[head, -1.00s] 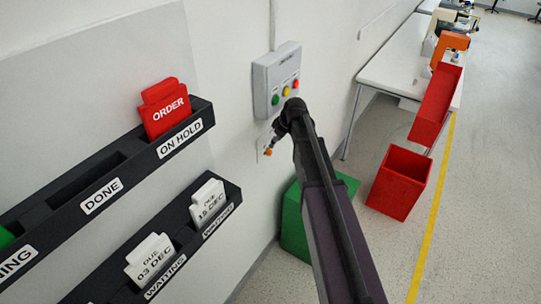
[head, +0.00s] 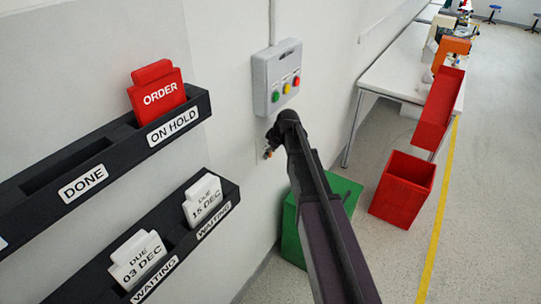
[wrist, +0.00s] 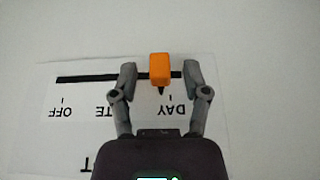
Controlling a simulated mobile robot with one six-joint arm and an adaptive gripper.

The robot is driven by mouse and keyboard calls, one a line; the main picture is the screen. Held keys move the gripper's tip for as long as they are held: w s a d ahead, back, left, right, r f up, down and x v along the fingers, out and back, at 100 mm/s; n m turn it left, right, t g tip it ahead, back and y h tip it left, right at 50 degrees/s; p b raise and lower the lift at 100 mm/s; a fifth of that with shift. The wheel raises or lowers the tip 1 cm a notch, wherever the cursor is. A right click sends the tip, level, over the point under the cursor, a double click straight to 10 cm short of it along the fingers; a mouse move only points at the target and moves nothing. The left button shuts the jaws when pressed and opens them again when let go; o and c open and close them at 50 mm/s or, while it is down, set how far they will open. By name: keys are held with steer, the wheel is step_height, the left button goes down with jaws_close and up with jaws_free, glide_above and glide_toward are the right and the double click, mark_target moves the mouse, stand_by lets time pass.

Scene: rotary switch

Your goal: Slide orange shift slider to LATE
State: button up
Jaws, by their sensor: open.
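The orange shift slider (wrist: 160,68) shows in the wrist view on a black slot (wrist: 90,78) in a white label plate (wrist: 40,125). The lettering is upside down there: OFF at left, a partly hidden word ending in TE in the middle, DAY at right. The slider's dark pointer is just left of the DAY tick. My gripper (wrist: 160,80) is open, with one finger on each side of the slider and a visible gap on both sides. In the head view, my gripper (head: 268,152) is small and close to the wall, and its arm hides part of the plate.
A grey box with coloured buttons (head: 277,78) is on the wall above my gripper. Black card racks (head: 100,160) are at left. A green bin (head: 340,195) and a red bin (head: 402,188) stand on the floor below and right. A white table (head: 385,75) is behind.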

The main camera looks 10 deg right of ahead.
stand_by(0.3)
jaws_close()
steer(key=w+d, duration=0.3)
steer(key=shift+w+d, duration=0.1)
steer(key=shift+w, duration=0.1)
jaws_free()
steer(key=shift+s, duration=0.15)
stand_by(0.3)
